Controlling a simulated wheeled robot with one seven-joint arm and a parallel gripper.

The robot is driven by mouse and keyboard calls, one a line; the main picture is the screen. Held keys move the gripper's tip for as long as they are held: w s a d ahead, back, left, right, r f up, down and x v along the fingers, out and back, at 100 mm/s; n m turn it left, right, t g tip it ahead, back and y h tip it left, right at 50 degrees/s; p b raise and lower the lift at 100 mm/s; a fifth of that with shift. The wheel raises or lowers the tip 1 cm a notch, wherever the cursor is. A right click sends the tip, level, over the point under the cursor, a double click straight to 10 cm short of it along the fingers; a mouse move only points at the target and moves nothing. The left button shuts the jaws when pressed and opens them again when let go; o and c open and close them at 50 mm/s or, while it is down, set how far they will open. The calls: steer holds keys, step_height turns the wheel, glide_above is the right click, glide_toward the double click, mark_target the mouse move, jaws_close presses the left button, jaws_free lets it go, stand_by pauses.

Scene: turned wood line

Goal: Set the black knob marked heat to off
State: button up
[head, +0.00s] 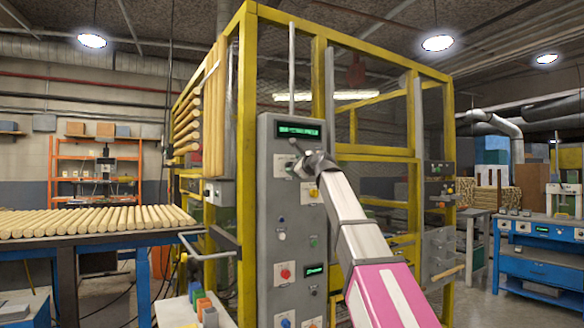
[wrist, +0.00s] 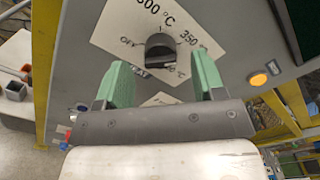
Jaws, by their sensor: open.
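In the wrist view a black knob (wrist: 160,50) sits on a white dial plate (wrist: 115,30) printed with OFF at left, 300 °C above and 350 at right. A short pale mark on the knob's upper edge seems to face the 300 side. My gripper (wrist: 160,62) is open, its two green fingers on either side of the knob with a gap to each. I cannot tell how deep the fingertips reach. In the head view my gripper (head: 312,164) is at the upper part of the grey control panel (head: 266,215), beside a white plate (head: 285,166); the knob is not clearly made out there.
An amber lamp (wrist: 258,80) is right of the knob. The panel also bears a green display (head: 298,129), a red button (head: 285,273) and several small controls. A yellow frame (head: 246,120) stands around it. A table of wooden rods (head: 90,222) is at left.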

mark_target(291, 166)
steer(key=shift+x, duration=1.45)
steer(key=shift+c, duration=0.3)
steer(key=c, duration=0.9)
